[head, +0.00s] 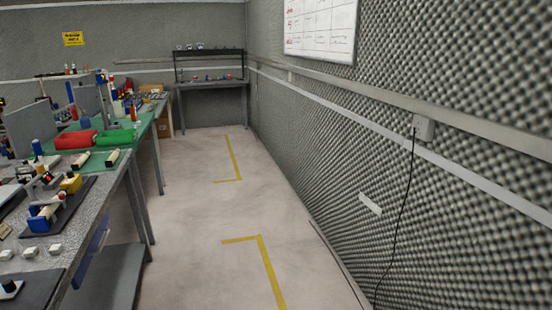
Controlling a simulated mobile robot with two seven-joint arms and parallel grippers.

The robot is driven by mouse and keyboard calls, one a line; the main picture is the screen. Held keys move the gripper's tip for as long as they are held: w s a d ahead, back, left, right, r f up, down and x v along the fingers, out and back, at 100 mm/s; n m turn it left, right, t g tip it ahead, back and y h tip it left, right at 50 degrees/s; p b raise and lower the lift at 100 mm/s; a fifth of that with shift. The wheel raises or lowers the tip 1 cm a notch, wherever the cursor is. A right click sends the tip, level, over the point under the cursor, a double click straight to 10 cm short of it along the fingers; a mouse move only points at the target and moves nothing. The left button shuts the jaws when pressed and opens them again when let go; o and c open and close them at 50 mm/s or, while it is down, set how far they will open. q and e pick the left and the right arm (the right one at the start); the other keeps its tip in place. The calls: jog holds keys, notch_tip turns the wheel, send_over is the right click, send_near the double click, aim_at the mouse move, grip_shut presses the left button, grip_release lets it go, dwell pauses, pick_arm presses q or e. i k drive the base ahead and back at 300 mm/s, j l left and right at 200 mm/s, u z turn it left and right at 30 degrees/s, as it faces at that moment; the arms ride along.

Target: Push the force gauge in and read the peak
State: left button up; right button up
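No force gauge can be picked out with certainty in the head view. On the near grey bench (95,215) at the left, a small yellow block-shaped device (70,183) and a blue-and-white device (43,217) sit on a dark plate. They are too small to identify, and no readout is legible. Neither of my grippers is in view.
A green-topped bench (140,130) with red and green cylinders stands beyond the near bench. A dark shelf table (210,84) stands at the back wall. The pale floor aisle (190,210) is clear, with yellow corner markings. A foam wall, whiteboard (320,25) and hanging cable (398,220) line the right.

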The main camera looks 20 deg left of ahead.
aim_at(72, 182)
jog(key=i+j+u, duration=0.1)
jog(key=i+u, duration=0.35)
jog(key=i+l+u, duration=0.1)
jog(key=i+u, duration=0.35)
jog(key=i, duration=0.2)
jog(key=i+u, duration=0.3)
jog(key=i, duration=0.3)
jog(key=i+l+u, duration=0.3)
jog(key=i, duration=0.3)
